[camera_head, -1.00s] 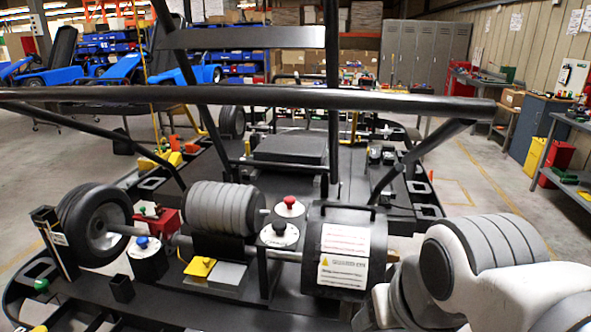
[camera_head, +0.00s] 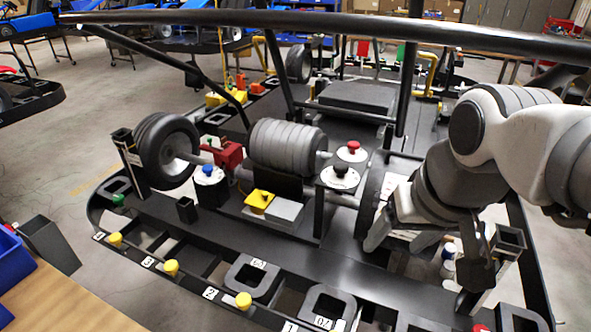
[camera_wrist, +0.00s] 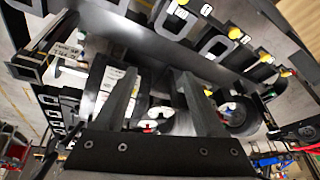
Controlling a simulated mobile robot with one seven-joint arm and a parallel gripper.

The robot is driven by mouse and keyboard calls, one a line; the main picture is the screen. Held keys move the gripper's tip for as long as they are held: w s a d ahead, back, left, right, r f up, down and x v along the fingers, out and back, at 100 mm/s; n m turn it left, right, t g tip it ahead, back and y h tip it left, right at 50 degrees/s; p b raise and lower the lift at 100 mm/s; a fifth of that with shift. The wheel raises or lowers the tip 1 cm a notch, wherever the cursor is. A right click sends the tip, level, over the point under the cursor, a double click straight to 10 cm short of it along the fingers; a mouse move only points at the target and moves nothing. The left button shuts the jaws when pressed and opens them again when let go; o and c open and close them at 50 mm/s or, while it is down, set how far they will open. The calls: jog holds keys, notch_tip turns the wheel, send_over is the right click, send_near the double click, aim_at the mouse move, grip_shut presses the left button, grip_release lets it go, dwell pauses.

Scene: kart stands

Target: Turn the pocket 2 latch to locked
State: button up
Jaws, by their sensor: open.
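The pocket frame (camera_head: 180,295) runs along the front edge of the kart stand, with numbered white labels. Beside the label 2 (camera_head: 210,293) sits a yellow latch knob (camera_head: 243,300); its turned position is too small to read. Similar yellow knobs stand near labels 3 (camera_head: 147,262) and 4 (camera_head: 98,236). My gripper (camera_head: 478,282) hangs to the right of these knobs, apart from them, pointing down. In the wrist view its two dark fingers (camera_wrist: 158,85) are spread and nothing is between them. Yellow knobs (camera_wrist: 257,27) show at upper right there; I cannot tell which is pocket 2's.
A black frame tube (camera_head: 330,25) crosses above the stand. A wheel (camera_head: 165,150), a ribbed grey roll (camera_head: 285,147), and red (camera_head: 353,146) and blue (camera_head: 208,170) knobs stand behind the pockets. A wooden table (camera_head: 60,300) with a blue bin is at lower left.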

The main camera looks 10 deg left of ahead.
jog(key=w+a+f+n+g+b, duration=0.1)
jog(key=w+a, duration=0.1)
jog(key=a, duration=0.4)
jog(key=w+a+f+n+g+b, duration=0.1)
jog(key=w+a+f+g, duration=0.1)
jog(key=a, duration=0.4)
jog(key=n+g+h+b, duration=0.1)
jog(key=n, duration=0.1)
send_near(243, 299)
notch_tip(243, 299, down, 8)
jog(key=b, duration=0.4)
jog(key=shift+a+f, duration=0.15)
jog(key=shift+f, duration=0.1)
grip_shut()
